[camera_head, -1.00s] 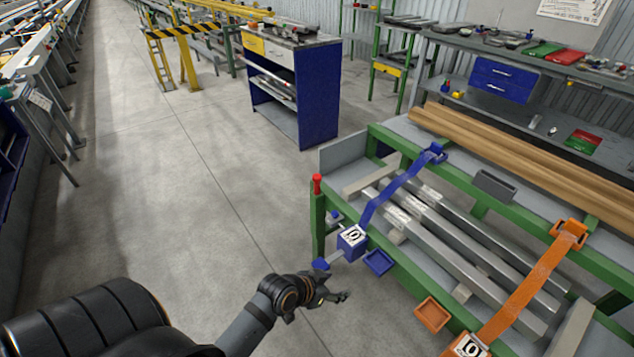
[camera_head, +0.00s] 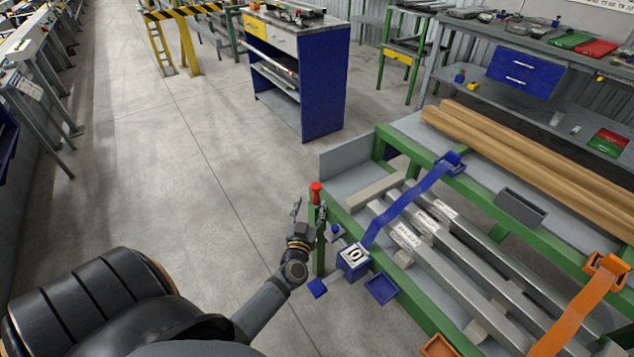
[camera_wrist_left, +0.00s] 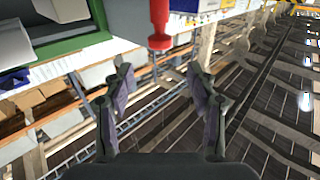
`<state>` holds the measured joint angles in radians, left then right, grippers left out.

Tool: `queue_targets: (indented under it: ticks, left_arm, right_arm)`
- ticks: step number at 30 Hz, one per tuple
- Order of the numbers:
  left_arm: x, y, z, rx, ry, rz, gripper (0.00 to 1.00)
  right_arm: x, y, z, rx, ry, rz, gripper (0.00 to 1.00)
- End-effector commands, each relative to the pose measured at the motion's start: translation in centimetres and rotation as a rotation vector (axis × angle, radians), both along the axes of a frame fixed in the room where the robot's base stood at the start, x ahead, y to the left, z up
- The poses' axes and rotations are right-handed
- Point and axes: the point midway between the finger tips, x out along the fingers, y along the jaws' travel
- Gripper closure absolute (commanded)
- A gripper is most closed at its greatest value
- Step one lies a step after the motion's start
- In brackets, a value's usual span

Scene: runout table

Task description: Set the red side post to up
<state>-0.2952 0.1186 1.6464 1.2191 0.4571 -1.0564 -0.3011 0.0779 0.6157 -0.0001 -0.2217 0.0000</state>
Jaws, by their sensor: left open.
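The red side post (camera_head: 316,192) stands on the near left corner of the green-framed table, above a green leg. It looks short, upright and knobbed. It also shows in the left wrist view (camera_wrist_left: 159,22) at the top, in line with the gap between the fingers and beyond their tips. My left gripper (camera_head: 308,210) is beside and just below it, fingers pointing up. In the left wrist view the left gripper (camera_wrist_left: 160,80) is open, with nothing between its fingers. The right gripper is not in view.
A blue strap (camera_head: 409,204) with a blue marked box (camera_head: 354,258) lies over several metal bars close right of my gripper. An orange strap (camera_head: 575,312) is further right. A blue cabinet (camera_head: 322,95) stands behind. Left of the table is open floor (camera_head: 180,190).

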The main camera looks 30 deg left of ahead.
Motion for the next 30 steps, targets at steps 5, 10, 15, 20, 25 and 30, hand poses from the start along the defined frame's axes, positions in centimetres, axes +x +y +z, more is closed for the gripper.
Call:
queue_targets:
  ticks: [5,10,15,20,25,30]
  left_arm:
    - [3.7,1.5,0.1,0.003,-0.004,-0.002,0.43]
    - [6.6,2.7,0.0,0.002,-0.002,-0.002,0.43]
    - [8.1,3.3,0.1,0.002,-0.001,-0.003,0.43]
    - [8.3,3.4,0.2,0.003,-0.001,-0.003,0.43]
    - [8.3,3.4,0.2,0.001,-0.001,-0.004,0.48]
    - [8.3,3.4,0.2,0.001,-0.001,-0.004,0.71]
  right_arm:
    - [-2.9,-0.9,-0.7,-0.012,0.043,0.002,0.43]
    - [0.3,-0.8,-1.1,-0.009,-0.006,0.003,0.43]
    - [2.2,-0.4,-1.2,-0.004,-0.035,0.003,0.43]
    - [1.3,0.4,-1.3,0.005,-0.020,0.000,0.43]
    - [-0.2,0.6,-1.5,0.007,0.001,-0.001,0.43]
    - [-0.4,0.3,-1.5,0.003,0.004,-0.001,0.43]
